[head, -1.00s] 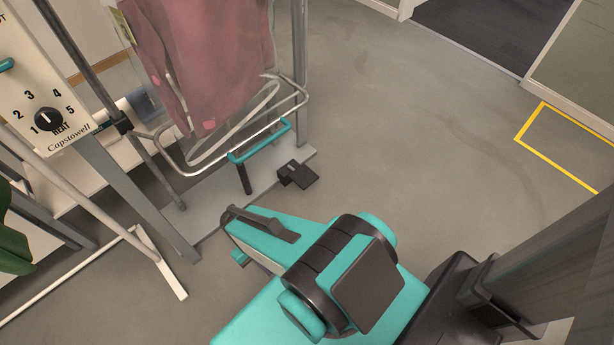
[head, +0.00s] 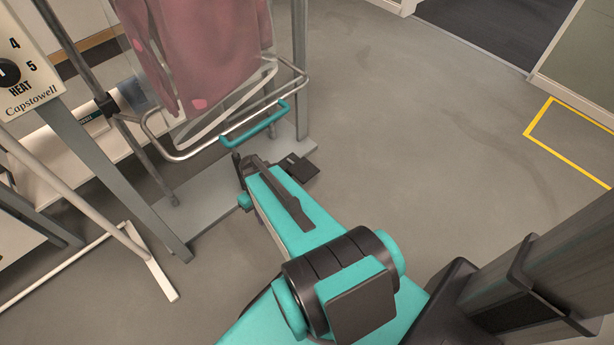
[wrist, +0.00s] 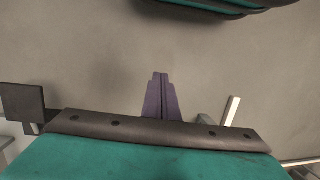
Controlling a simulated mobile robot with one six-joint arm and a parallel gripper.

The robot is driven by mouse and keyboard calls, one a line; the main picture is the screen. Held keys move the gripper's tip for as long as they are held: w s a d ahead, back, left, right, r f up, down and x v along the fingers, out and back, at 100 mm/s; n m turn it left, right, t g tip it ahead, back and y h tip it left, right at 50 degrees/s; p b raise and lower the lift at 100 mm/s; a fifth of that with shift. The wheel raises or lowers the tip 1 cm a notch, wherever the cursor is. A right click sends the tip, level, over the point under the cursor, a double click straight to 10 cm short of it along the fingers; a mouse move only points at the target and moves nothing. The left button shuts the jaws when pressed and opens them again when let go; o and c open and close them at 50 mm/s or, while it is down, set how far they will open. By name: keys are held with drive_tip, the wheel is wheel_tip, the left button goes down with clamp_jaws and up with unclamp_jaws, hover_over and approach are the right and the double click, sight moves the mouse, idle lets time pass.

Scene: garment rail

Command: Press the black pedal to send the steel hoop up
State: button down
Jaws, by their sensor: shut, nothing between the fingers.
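The black pedal (head: 303,168) sits at the right end of a grey base plate (head: 205,195) in the head view, partly behind my arm. A black square plate that looks like the pedal (wrist: 22,102) shows at the left of the wrist view. The steel hoop (head: 172,157) with a teal handle (head: 256,124) is around the lower part of a pink garment (head: 205,55) in clear film. My gripper (wrist: 160,76) shows dark fingers closed together, empty and apart from the pedal. In the head view my arm hides the fingers.
A grey upright (head: 301,60) stands right of the garment. A white rail foot (head: 155,270) lies on the floor at left, below a heat dial panel (head: 30,65). The floor to the right is clear up to a yellow line (head: 570,140).

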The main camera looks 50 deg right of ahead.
drive_tip(key=w+d+f+t+b, duration=0.1)
drive_tip(key=w+d+t+b, duration=0.2)
drive_tip(key=d, duration=0.6)
drive_tip(key=w+d+f+b, duration=0.1)
drive_tip(key=w+d+b, duration=0.3)
drive_tip(key=d+b, duration=0.3)
drive_tip(key=d+r+t+h+b, duration=0.2)
drive_tip(key=d+b, duration=0.3)
drive_tip(key=d, duration=1.3)
drive_tip(key=shift+s, duration=0.35)
drive_tip(key=shift+d, duration=0.1)
drive_tip(key=b, duration=0.5)
hover_over(306, 172)
drive_tip(key=s, duration=0.1)
wheel_tip(306, 172, down, 12)
drive_tip(key=shift+f+b, duration=0.4)
drive_tip(key=shift+f, duration=0.4)
